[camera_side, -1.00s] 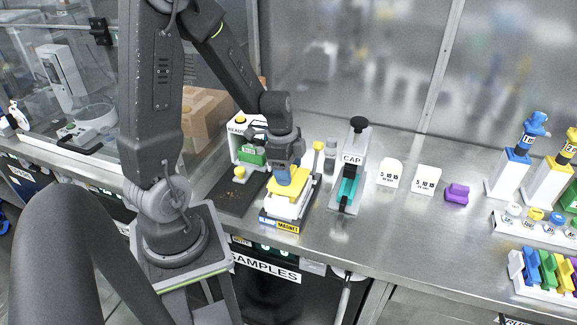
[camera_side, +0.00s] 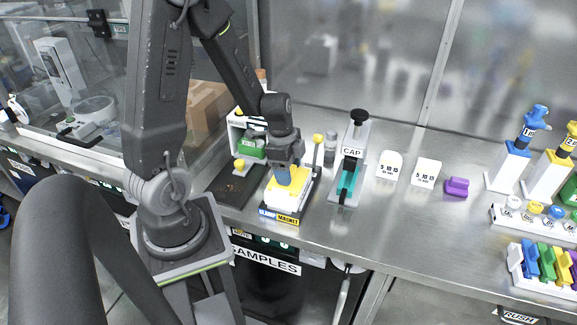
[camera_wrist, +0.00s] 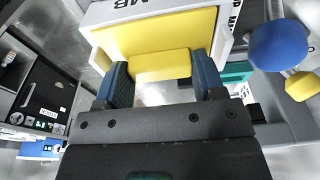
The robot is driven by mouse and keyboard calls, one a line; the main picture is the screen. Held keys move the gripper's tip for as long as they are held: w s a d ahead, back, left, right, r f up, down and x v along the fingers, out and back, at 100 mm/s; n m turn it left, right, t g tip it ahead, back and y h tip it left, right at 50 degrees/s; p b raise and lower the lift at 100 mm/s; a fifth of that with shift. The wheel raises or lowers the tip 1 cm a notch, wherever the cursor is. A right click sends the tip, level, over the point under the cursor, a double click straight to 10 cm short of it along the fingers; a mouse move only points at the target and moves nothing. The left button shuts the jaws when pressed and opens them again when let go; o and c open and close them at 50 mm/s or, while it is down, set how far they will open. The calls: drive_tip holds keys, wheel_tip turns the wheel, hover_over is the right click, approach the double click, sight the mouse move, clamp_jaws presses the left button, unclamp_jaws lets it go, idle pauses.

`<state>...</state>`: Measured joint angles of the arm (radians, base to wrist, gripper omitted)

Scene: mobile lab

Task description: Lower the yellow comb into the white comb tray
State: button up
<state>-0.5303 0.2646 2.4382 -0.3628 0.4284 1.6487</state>
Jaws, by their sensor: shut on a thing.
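My gripper (camera_side: 287,172) points down over the white tray (camera_side: 278,203), its blue fingers shut on the yellow comb (camera_side: 281,188). In the wrist view, the fingers of my gripper (camera_wrist: 163,78) grip the narrow yellow grip piece of the comb (camera_wrist: 158,65) from both sides. A wider yellow face lies just beyond it, framed by the white tray walls (camera_wrist: 225,38). The comb is low at the tray, and the yellow sits close within the white edges. My fingers hide part of it, so I cannot tell whether it is fully seated.
A blue and yellow magnet label (camera_side: 279,217) fronts the tray's stand. A yellow-knobbed post (camera_side: 317,150) stands close on the right, then the CAP station (camera_side: 350,170). A dark plate with a yellow knob (camera_side: 239,164) is on the left. Several coloured combs (camera_side: 545,262) stand far right.

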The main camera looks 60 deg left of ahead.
drive_tip(key=shift+f, duration=0.1)
drive_tip(key=o, duration=1)
wheel_tip(320, 180, up, 14)
drive_tip(key=s+a, duration=0.1)
drive_tip(key=shift+s+a+f, duration=0.15)
drive_tip(key=shift+s+a, duration=0.05)
drive_tip(key=shift+a, duration=0.05)
drive_tip(key=s+d+r+n+t, duration=0.1)
drive_tip(key=s+d+r+n, duration=0.1)
drive_tip(key=d, duration=0.3)
drive_tip(key=s+d+r+n+t, duration=0.2)
drive_tip(key=d+r+n, duration=0.1)
drive_tip(key=d+n, duration=0.1)
drive_tip(key=s+d+r+n+t+y, duration=0.1)
drive_tip(key=s+d+r+n, duration=0.1)
drive_tip(key=d, duration=0.4)
drive_tip(key=shift+s+r+n, duration=0.3)
drive_tip(key=shift+s+n, duration=0.2)
drive_tip(key=shift+s, duration=0.1)
